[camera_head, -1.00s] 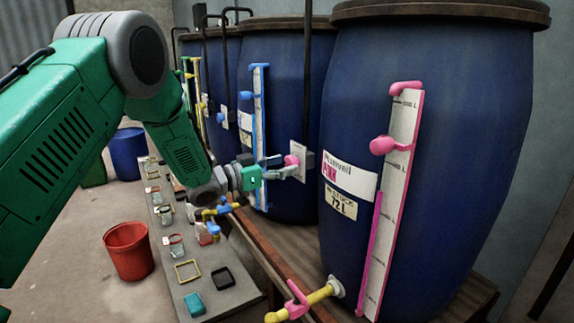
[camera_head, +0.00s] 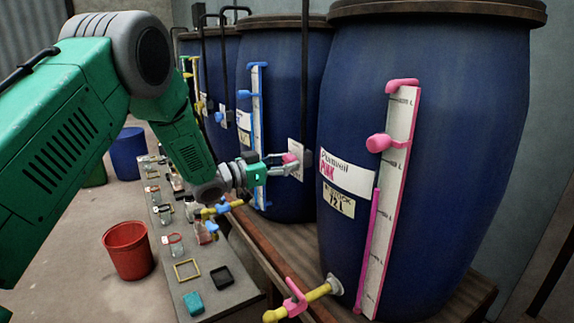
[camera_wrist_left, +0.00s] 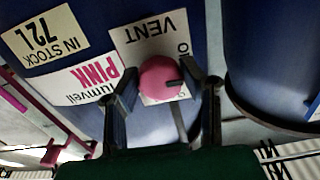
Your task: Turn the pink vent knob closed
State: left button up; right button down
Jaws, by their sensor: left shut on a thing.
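The pink vent knob (camera_head: 290,157) sits on a white plate (camera_head: 296,148) on the side of the blue barrel labelled Plumveil PINK (camera_head: 420,150). My left gripper (camera_head: 283,165) reaches it from the left and is shut on it. In the left wrist view the knob (camera_wrist_left: 158,80) shows as a round pink disc with a dark mark, between the two fingers. The plate reads VENT upside down there, and its other lettering is partly hidden by the knob and a finger. My right gripper is not in view.
Pink gauge fittings (camera_head: 379,142) and a yellow tap with pink handle (camera_head: 300,300) stick out from the near barrel. More blue barrels (camera_head: 275,110) stand behind. A low bench (camera_head: 240,293) holds small items, and a red bucket (camera_head: 128,250) stands at left.

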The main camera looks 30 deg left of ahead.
pick_arm(q)
jog(key=m+b, duration=0.1)
jog(key=m, duration=0.1)
jog(key=m+b, duration=0.1)
jog(key=m, duration=0.1)
jog(key=shift+f+m, duration=0.2)
jog(key=shift+m, duration=0.2)
jog(key=m+b, duration=0.3)
jog(key=m, duration=0.1)
jog(key=shift+f+b, duration=0.1)
jog(key=shift+b, duration=0.2)
jog(key=m+b, duration=0.3)
jog(key=m, duration=0.1)
jog(key=shift+f, duration=0.1)
jog(key=shift+m+b, duration=2.1)
jog(key=shift+m, duration=0.2)
jog(key=o, duration=1.1)
jog(key=shift+s, duration=0.1)
jog(key=shift+o, duration=0.2)
jog(key=shift+a+r, duration=0.1)
jog(key=shift+r, duration=0.1)
